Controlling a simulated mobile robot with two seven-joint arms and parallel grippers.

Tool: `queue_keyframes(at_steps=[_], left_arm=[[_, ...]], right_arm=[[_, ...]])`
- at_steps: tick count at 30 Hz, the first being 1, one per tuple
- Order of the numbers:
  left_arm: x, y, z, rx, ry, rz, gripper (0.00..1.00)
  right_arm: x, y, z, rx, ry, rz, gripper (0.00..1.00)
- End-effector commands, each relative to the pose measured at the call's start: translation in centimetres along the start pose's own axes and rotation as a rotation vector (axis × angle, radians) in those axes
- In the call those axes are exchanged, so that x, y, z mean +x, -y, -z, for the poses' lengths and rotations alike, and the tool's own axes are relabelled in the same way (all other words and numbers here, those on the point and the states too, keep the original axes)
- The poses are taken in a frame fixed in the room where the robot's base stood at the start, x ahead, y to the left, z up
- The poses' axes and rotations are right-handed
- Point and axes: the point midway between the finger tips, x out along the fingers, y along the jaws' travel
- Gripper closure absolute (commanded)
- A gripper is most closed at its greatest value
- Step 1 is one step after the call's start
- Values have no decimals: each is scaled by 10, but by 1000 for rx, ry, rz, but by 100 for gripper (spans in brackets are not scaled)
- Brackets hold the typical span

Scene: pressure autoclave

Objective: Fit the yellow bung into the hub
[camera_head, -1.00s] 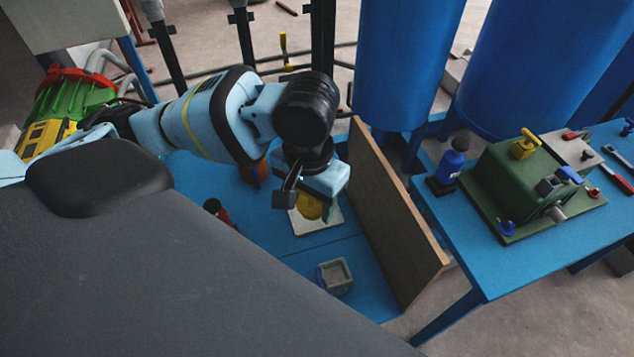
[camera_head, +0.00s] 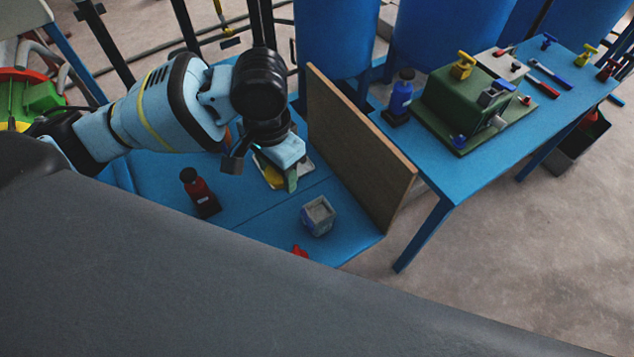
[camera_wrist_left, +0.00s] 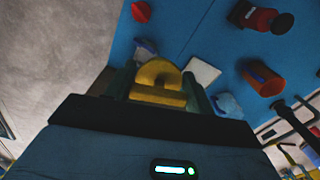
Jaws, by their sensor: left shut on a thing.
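The yellow bung (camera_wrist_left: 160,80) has a rounded, disc-like top and is held between the two dark green fingers of my left gripper (camera_wrist_left: 158,88) in the left wrist view. In the head view my left gripper (camera_head: 272,168) is above the blue table, in front of a white plate (camera_head: 305,163); a little of the yellow bung (camera_head: 268,175) shows under it. A green block (camera_head: 470,98) with fittings stands on the right table. I cannot tell for sure which part is the hub. My right gripper is not in view.
A wooden board (camera_head: 355,150) stands upright between the two tables. A grey open box (camera_head: 318,215), a red bottle (camera_head: 199,193) and a small red piece (camera_head: 299,251) are on the near table. A blue bottle (camera_head: 401,97) and several tools are on the right table.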

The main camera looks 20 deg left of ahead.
Motion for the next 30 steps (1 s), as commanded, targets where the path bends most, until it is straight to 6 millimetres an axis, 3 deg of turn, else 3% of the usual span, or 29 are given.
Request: queue_keyframes(at_steps=[6,15,30], left_arm=[[21,-6,26,375,-2,0,69],[56,-13,54,897,-2,2,69],[108,-23,81,1681,-3,4,69]], right_arm=[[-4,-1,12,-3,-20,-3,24],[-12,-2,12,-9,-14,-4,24],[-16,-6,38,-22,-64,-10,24]])
